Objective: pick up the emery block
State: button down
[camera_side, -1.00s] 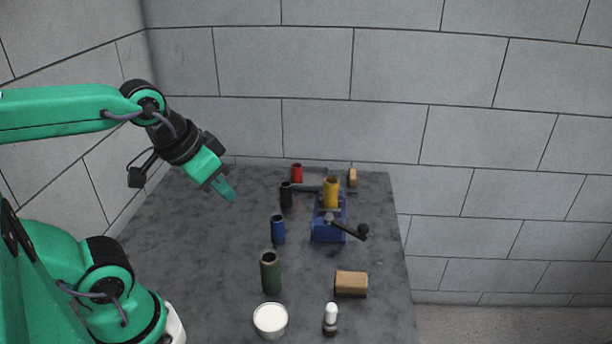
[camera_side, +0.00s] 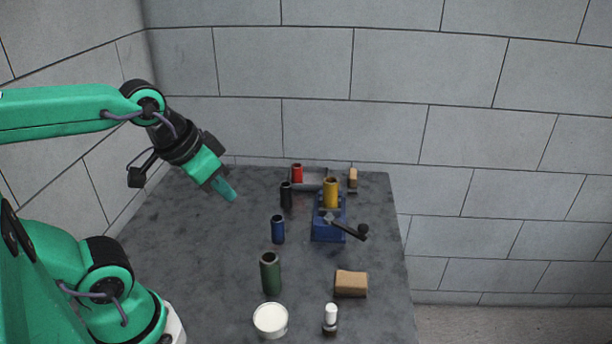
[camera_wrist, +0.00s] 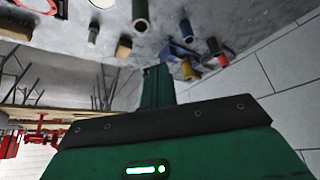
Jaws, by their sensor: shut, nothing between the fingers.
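The emery block is most likely the tan-brown block (camera_side: 351,284) lying at the front right of the table. It also shows in the wrist view as a small brown block (camera_wrist: 124,47). My gripper (camera_side: 230,194) hangs above the back left part of the table, well apart from the block, angled down to the right. Its fingers are shut with nothing between them. In the wrist view the closed green fingers (camera_wrist: 157,75) point up the picture.
A white-topped bottle (camera_side: 331,318), white round tub (camera_side: 270,320) and green tube (camera_side: 271,275) stand near the block. Behind are a blue tube (camera_side: 278,230), black tube (camera_side: 286,195), red tube (camera_side: 297,173), and a blue vise (camera_side: 328,230) with a yellow tube (camera_side: 331,193). The left table is clear.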

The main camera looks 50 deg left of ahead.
jog(key=shift+c, duration=1.2)
grip_release()
